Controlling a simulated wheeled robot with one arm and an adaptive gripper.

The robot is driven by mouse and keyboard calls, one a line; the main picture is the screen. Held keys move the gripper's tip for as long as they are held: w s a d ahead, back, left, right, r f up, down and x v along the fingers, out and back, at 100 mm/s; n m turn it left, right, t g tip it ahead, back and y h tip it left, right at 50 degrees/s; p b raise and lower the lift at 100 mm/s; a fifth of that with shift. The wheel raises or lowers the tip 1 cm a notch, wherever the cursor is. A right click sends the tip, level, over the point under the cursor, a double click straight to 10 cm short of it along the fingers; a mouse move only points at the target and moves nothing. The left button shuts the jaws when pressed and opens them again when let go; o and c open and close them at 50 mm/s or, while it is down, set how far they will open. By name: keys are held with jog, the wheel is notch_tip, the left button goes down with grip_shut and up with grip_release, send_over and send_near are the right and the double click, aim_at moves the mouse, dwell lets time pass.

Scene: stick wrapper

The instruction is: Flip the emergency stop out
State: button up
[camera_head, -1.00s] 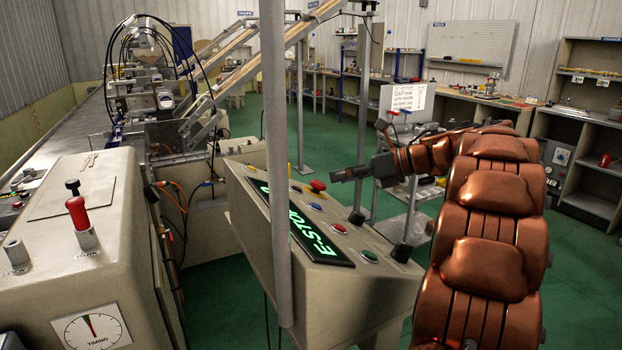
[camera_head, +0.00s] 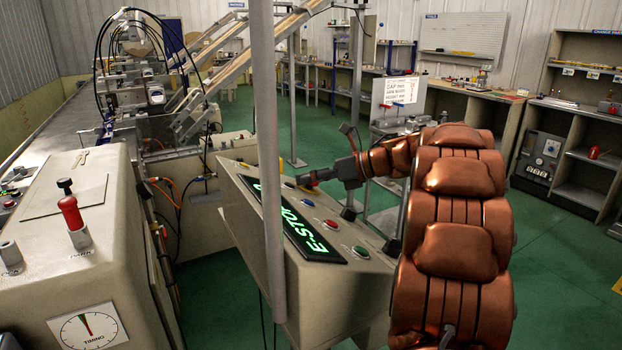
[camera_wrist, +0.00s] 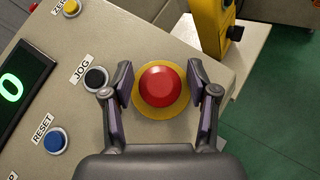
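The emergency stop is a red mushroom button (camera_wrist: 160,87) on a yellow ring (camera_wrist: 143,110), seen in the wrist view. My gripper (camera_wrist: 161,72) is open, with one finger at each side of the red cap and small gaps between. I cannot tell how far above the panel the fingertips are. In the head view my gripper (camera_head: 308,179) is over the far part of the sloped control panel (camera_head: 345,235), and it hides the button there. The panel's dark display (camera_head: 296,226) shows green "E-STOP" lettering.
Near the stop are a black JOG button (camera_wrist: 96,79) and a blue RESET button (camera_wrist: 56,140). Red (camera_head: 331,225) and green (camera_head: 360,252) buttons sit closer on the panel. A grey post (camera_head: 267,150) stands before the panel. A yellow device (camera_wrist: 208,28) is beyond the stop.

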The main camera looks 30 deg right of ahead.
grip_shut()
